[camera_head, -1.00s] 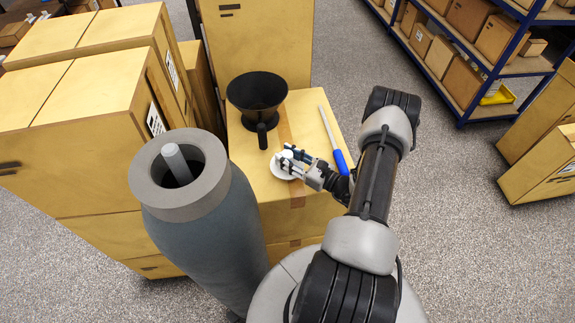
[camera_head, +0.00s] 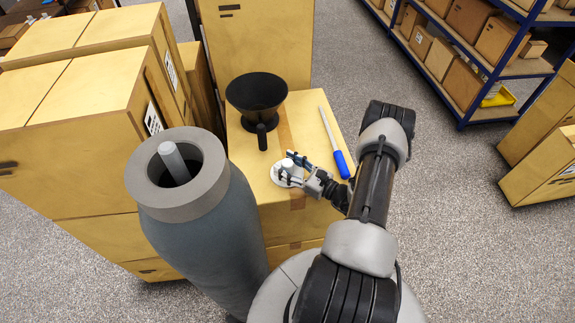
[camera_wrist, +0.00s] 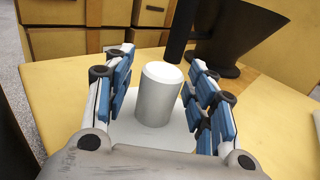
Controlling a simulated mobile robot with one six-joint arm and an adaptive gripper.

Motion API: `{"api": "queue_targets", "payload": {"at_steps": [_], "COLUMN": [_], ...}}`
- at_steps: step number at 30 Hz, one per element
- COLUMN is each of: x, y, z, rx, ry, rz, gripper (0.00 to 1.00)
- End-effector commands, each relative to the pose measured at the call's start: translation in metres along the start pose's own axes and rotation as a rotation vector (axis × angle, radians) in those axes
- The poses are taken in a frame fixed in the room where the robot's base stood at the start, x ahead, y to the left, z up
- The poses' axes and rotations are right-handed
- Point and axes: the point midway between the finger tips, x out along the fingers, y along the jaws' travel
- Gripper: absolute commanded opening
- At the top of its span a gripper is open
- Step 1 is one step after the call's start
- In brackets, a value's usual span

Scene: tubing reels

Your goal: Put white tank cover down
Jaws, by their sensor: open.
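The white tank cover is a flat round disc with an upright cylindrical knob. It rests on top of the cardboard box (camera_head: 310,203). The cover (camera_head: 280,180) shows at the box's front part in the head view. In the wrist view its knob (camera_wrist: 160,95) stands upright between my blue-padded fingers. My gripper (camera_head: 290,168) is open around the knob, with a visible gap on each side. Part of the disc is hidden by my fingers. The grey tank (camera_head: 205,235) stands left of the box, its top open, with a grey tube standing up inside.
A black funnel (camera_head: 257,95) stands on the box behind the cover. A blue-handled tool (camera_head: 341,162) lies to its right. Large cardboard boxes (camera_head: 80,90) are stacked at the left. A shelf with boxes (camera_head: 470,60) stands at the far right, with clear floor before it.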

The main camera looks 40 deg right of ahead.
Motion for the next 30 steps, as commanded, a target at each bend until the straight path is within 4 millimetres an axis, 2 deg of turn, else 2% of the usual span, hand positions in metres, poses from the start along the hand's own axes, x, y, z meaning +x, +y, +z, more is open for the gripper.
{"api": "queue_targets", "payload": {"at_steps": [10, 14, 24, 30], "x": [-0.003, -0.024, -0.095, -0.117], "y": [-0.001, -0.002, -0.001, -0.001], "z": [0.003, 0.003, 0.003, 0.002], "rx": [0.001, 0.001, 0.0, 0.0], "ry": [0.0, 0.0, 0.0, 0.0], "rz": [-0.002, -0.007, -0.005, -0.002], "gripper": [0.52, 0.52, 0.52, 0.52]}}
